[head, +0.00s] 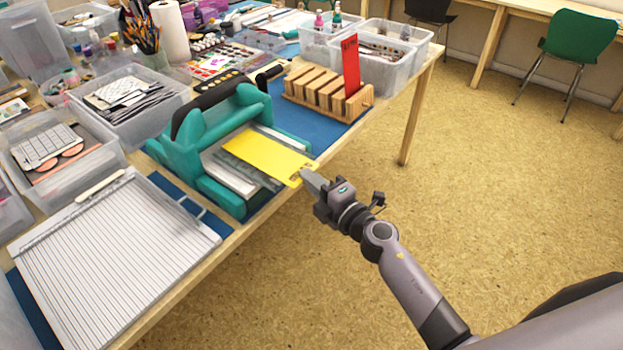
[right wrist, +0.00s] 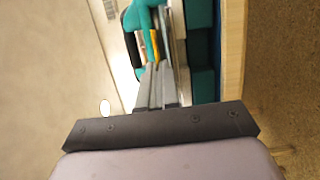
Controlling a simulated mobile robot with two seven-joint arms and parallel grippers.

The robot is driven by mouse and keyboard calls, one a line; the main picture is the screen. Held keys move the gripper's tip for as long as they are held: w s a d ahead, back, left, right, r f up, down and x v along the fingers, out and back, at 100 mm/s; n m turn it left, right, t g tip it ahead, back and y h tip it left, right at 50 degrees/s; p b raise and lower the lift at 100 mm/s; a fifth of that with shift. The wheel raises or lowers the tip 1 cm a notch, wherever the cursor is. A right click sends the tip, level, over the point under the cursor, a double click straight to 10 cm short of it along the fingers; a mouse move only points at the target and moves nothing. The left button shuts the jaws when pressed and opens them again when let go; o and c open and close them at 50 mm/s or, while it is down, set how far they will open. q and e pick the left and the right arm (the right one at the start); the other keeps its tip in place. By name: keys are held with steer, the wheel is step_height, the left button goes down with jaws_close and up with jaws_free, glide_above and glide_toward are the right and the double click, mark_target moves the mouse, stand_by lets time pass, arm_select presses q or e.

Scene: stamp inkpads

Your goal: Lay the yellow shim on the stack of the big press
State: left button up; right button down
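The yellow shim (head: 268,154) is a flat sheet over the grey plates (head: 240,168) in the opening of the big teal press (head: 212,128). I cannot tell whether it rests fully on the stack. My right gripper (head: 306,178) is at the shim's near right edge, with its fingers close together on that edge. In the right wrist view the fingers (right wrist: 158,80) are nearly parallel, and the shim (right wrist: 153,46) shows edge-on at their tips. My left gripper is not in view.
A wooden rack (head: 327,95) with a red card (head: 351,64) stands behind the press on a blue mat. A white scoring board (head: 112,245) lies to its left. Clear bins (head: 130,108) crowd the table. The floor right of the table edge is free.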

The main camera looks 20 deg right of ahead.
steer(key=shift+f+b, duration=0.35)
steer(key=shift+f, duration=0.05)
stand_by(0.4)
steer(key=c, duration=1.3)
jaws_free()
steer(key=s+d, duration=0.1)
steer(key=s, duration=0.1)
steer(key=s+d, duration=0.2)
steer(key=shift+p, duration=0.4)
steer(key=shift+d, duration=0.1)
